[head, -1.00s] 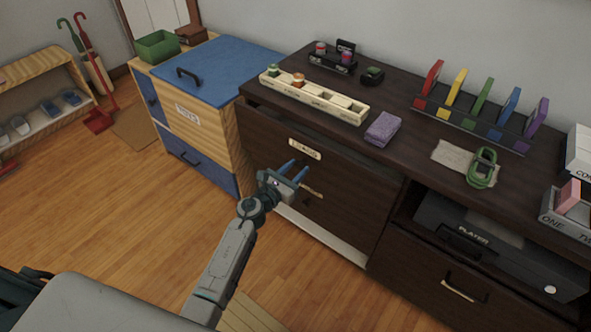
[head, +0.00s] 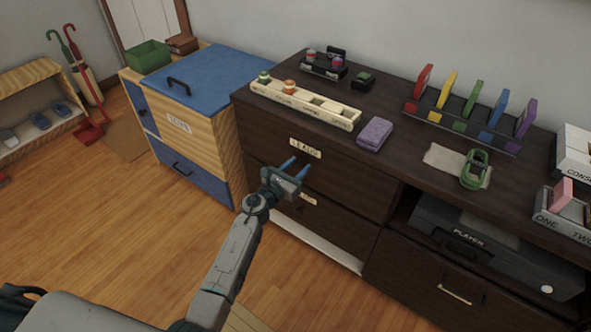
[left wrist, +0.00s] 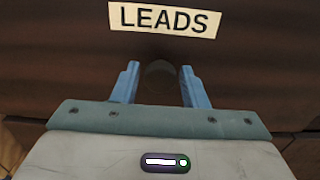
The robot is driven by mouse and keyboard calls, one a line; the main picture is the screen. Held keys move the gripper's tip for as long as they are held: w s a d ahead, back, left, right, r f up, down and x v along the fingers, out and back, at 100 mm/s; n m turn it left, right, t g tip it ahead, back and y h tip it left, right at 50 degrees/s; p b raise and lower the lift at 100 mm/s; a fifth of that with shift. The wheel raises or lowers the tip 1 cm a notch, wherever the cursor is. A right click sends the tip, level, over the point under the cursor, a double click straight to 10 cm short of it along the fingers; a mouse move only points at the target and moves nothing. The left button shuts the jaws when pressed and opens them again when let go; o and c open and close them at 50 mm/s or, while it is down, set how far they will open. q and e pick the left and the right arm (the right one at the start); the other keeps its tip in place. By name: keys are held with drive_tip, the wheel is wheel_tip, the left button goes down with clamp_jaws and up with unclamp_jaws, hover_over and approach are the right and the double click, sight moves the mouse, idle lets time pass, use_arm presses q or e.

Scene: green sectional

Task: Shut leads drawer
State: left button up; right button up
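The leads drawer (head: 352,183) is the upper left drawer of the dark brown cabinet. Its front looks flush or nearly flush with the cabinet; I cannot tell whether a small gap remains. Its cream LEADS label (head: 305,148) also fills the top of the left wrist view (left wrist: 164,19). My left gripper (head: 295,168) is in front of the drawer, just below the label. Its two blue fingers are apart, with a dark round shape, possibly a knob, between them in the left wrist view (left wrist: 160,84). I cannot tell whether the fingertips touch the front. My right gripper is not in view.
A lower drawer (head: 340,232) lies beneath. The cabinet top carries a cream sorting tray (head: 325,112), a purple block (head: 375,133) and a coloured rack (head: 460,131). A blue-topped wooden cabinet (head: 215,75) stands left. The wood floor (head: 110,220) at left is clear.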

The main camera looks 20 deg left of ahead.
use_arm(q)
drive_tip(key=shift+o, duration=0.8)
drive_tip(key=shift+w+f, duration=0.1)
drive_tip(key=shift+f, duration=0.05)
drive_tip(key=v, duration=1)
drive_tip(key=shift+s, duration=0.4)
drive_tip(key=shift+a, duration=0.1)
